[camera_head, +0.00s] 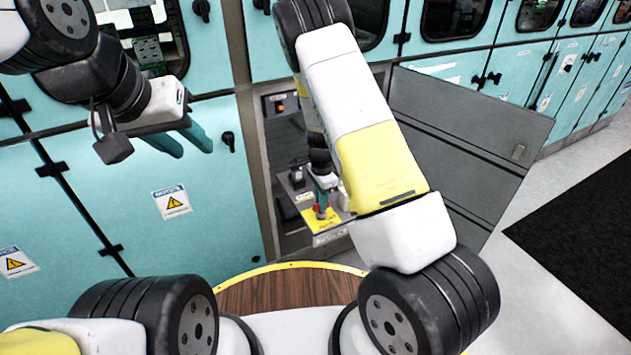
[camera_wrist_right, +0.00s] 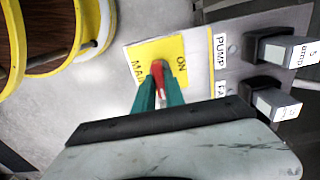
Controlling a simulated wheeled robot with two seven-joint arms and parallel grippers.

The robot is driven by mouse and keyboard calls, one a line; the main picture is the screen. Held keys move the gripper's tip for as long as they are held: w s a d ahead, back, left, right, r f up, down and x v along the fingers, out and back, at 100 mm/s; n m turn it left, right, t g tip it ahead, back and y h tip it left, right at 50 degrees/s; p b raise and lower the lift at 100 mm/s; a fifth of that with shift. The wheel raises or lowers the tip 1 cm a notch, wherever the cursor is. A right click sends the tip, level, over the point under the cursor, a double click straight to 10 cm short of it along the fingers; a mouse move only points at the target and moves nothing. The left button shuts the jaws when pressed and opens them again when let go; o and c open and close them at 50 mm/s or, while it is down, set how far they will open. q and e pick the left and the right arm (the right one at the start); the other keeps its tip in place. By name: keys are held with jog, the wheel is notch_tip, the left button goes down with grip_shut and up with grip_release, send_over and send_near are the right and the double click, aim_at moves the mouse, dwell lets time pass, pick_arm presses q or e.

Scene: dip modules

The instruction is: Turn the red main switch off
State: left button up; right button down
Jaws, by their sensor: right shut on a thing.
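The red main switch (camera_wrist_right: 158,76) sits on a yellow plate (camera_wrist_right: 135,53) lettered "MAIN" and "ON" in the right wrist view. In the head view, the switch (camera_head: 320,212) is low inside the open cabinet. My right gripper (camera_wrist_right: 160,82) is shut on the red handle, with a teal finger on each side. The fingers hide part of the handle and plate, so I cannot tell its exact setting. In the head view, my right gripper (camera_head: 324,185) reaches down to it. My left gripper (camera_head: 196,150) is open and empty before the teal cabinets.
Black switches (camera_wrist_right: 275,45) labelled "PUMP" and others stand close beside the yellow plate. The grey cabinet door (camera_head: 455,140) hangs open to the right. Teal cabinets (camera_head: 200,215) line the wall. A dark mat (camera_head: 580,220) lies on the floor at right.

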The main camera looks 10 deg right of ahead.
jog(key=c, duration=1.4)
grip_release()
jog(key=shift+r, duration=3.9)
jog(key=shift+r, duration=0.4)
jog(key=s+r+n+t+y, duration=0.1)
jog(key=s+r+n+y, duration=0.3)
jog(key=r, duration=0.7)
jog(key=s+r+n+t+h, duration=0.1)
jog(key=s+r+n, duration=0.3)
jog(key=r, duration=0.6)
jog(key=s+d+r+n+t, duration=0.2)
jog(key=s+r, duration=0.3)
jog(key=s, duration=0.3)
jog(key=s+d+r+n+t, duration=0.1)
jog(key=s+r+n, duration=0.3)
jog(key=s, duration=0.5)
jog(key=shift+s+d+r+n+t+h, duration=0.2)
jog(key=shift+d+r+n+t+h, duration=0.2)
jog(key=shift+r+t, duration=0.25)
